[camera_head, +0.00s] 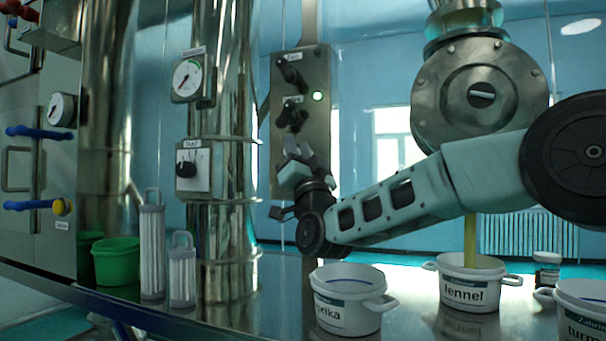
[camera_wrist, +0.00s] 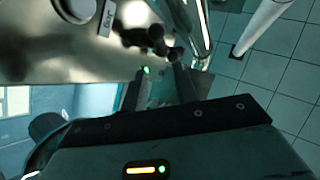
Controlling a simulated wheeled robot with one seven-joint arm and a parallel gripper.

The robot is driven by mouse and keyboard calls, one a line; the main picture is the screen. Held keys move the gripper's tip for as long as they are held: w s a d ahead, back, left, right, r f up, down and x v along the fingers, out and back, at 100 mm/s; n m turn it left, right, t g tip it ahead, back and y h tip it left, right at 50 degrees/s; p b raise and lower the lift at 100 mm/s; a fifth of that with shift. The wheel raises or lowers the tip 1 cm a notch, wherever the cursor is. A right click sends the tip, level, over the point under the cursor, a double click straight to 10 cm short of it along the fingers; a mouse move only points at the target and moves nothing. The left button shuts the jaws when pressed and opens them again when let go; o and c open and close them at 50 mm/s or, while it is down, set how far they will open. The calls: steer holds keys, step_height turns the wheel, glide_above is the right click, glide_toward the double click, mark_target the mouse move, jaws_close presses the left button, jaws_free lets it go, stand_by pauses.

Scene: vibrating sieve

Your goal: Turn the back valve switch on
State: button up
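A metal switch panel (camera_head: 318,129) carries an upper black knob (camera_head: 289,71) and a lower black knob (camera_head: 290,116); their small labels are hard to read. My gripper (camera_head: 298,152) is just below the lower knob, facing the panel. In the wrist view my gripper (camera_wrist: 160,88) has its two fingers apart with nothing between them. A dark knob (camera_wrist: 150,38) lies just beyond the fingertips, and the lit green lamp (camera_wrist: 146,71) shows near the left finger. I cannot tell whether the fingers touch the knob.
A steel valve housing (camera_head: 480,92) hangs at the right, with a yellowish stream (camera_head: 470,240) falling into the fennel bucket (camera_head: 468,297). Another white bucket (camera_head: 345,312) stands below my arm. Filter cylinders (camera_head: 152,250) and a green bucket (camera_head: 117,264) stand at left.

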steer(key=shift+b+v, duration=0.35)
steer(key=shift+v, duration=1.75)
steer(key=s+a+f+n+g+y, duration=0.1)
steer(key=s+a+f+n+g, duration=0.2)
steer(key=f+g, duration=0.4)
steer(key=s+a+f+n+g, duration=0.25)
steer(key=f+g, duration=0.25)
steer(key=f, duration=0.3)
steer(key=s+d+f+n+g+h, duration=0.1)
steer(key=s+d+f+g+h, duration=0.15)
steer(key=s+f, duration=0.4)
steer(key=s+d+f+n+g+h, duration=0.1)
steer(key=s+d+f+g, duration=0.1)
steer(key=s+f+g, duration=0.35)
steer(key=s+d+f+g+h, duration=0.2)
steer(key=s+d+f, duration=0.25)
steer(key=s, duration=0.25)
steer(key=s+d+f+n+g+h, duration=0.1)
steer(key=s+d+f+g+h, duration=0.1)
steer(key=s+d+f, duration=0.4)
steer(key=s+d+f+g+h, duration=0.2)
steer(key=s+d, duration=0.2)
steer(key=s, duration=0.4)
step_height(320, 180, up, 13)
steer(key=d+p, duration=0.1)
steer(key=p, duration=1.2)
steer(key=shift+s+d, duration=0.25)
steer(key=shift+s, duration=0.15)
